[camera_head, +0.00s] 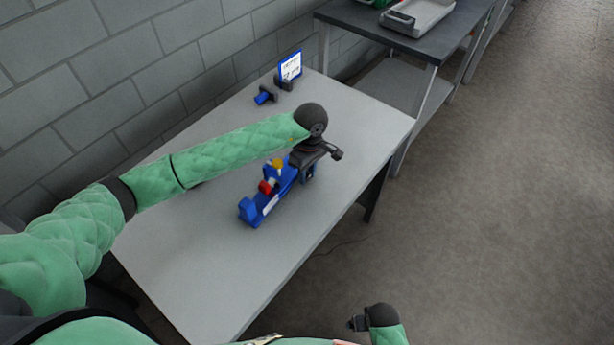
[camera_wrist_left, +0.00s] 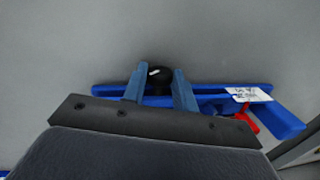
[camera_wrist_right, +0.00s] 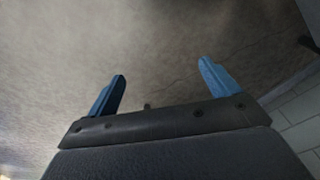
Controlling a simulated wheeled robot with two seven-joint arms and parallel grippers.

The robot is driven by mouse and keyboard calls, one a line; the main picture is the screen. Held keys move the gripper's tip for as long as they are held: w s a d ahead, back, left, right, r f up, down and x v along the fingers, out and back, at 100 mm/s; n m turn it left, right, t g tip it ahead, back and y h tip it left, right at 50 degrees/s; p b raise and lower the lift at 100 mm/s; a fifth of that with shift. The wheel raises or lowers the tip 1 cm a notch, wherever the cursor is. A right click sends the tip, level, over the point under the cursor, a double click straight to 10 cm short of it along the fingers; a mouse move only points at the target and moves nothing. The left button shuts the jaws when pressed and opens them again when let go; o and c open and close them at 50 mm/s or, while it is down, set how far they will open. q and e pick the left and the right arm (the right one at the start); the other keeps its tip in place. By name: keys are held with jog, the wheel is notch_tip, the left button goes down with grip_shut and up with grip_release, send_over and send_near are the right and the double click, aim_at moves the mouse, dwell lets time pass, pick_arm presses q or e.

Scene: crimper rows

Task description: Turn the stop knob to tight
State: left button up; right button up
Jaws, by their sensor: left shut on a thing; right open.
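A blue crimper fixture (camera_head: 264,202) with a red part and a yellow part stands on the grey table. In the left wrist view the blue fixture (camera_wrist_left: 215,88) lies across the picture, with a white label and a red part at its right. A black round knob (camera_wrist_left: 160,74) shows between the blue fingers of my left gripper (camera_wrist_left: 159,84), which is shut on it. In the head view this gripper (camera_head: 308,160) hides the far end of the fixture. I cannot read the knob's setting. My right gripper (camera_wrist_right: 162,90) is open and empty, away from the table over the floor.
A small blue and black tool (camera_head: 266,96) and a blue-framed sign (camera_head: 290,66) stand at the table's back, near the block wall. A second table with a grey tray (camera_head: 418,16) is at the upper right. The table (camera_head: 185,265) is bare at the front left.

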pick_arm(q)
jog(key=shift+g+y+b, duration=0.3)
jog(key=shift+g+b, duration=0.05)
jog(key=shift+g, duration=0.15)
pick_arm(e)
jog(key=r, duration=0.4)
jog(key=shift+w+a+r, duration=0.25)
jog(key=shift+w, duration=0.15)
pick_arm(q)
jog(key=o, duration=1)
jog(key=shift+c, duration=0.2)
jog(key=shift+w, duration=0.1)
pick_arm(e)
jog(key=shift+f, duration=0.1)
pick_arm(q)
jog(key=shift+r, duration=0.2)
jog(key=b+v, duration=0.2)
jog(key=v, duration=0.5)
jog(key=shift+b, duration=0.3)
pick_arm(e)
notch_tip(320, 180, up, 11)
jog(key=shift+a, duration=0.15)
